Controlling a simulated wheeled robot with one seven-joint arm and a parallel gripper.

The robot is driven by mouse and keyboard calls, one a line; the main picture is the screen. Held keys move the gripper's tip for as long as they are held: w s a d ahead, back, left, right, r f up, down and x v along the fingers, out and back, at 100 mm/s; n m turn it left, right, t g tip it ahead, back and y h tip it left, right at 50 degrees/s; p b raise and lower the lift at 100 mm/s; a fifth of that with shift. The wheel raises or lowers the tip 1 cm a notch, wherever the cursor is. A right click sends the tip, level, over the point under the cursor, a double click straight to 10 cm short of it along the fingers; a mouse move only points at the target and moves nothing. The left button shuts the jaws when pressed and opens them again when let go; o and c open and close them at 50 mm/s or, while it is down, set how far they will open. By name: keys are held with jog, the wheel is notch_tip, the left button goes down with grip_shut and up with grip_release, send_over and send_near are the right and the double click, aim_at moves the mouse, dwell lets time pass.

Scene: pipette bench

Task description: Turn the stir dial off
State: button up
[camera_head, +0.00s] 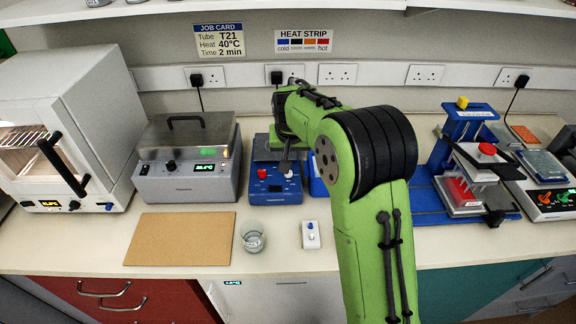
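A blue bench unit (275,197) stands at the back middle, with a red knob (262,173), a white round part (288,174) and a small display on its sloped front. I cannot read its labels, so I cannot tell which part is the stir dial. My gripper (285,168) points down over the right side of this front, close to the white part. I cannot tell if it touches. Its fingers are small and dark, so their opening is unclear. My green arm hides the bench to the right of the unit.
A grey lidded bath (187,186) and a white oven (62,110) stand left. A cork mat (180,239), glass beaker (253,238) and small white switch box (311,235) lie in front. A blue press stand (440,165) and a white unit with knobs (545,203) stand right.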

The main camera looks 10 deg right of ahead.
jog(key=x, duration=1.1)
jog(key=shift+w+f, duration=0.15)
jog(key=shift+w, duration=0.1)
grip_shut()
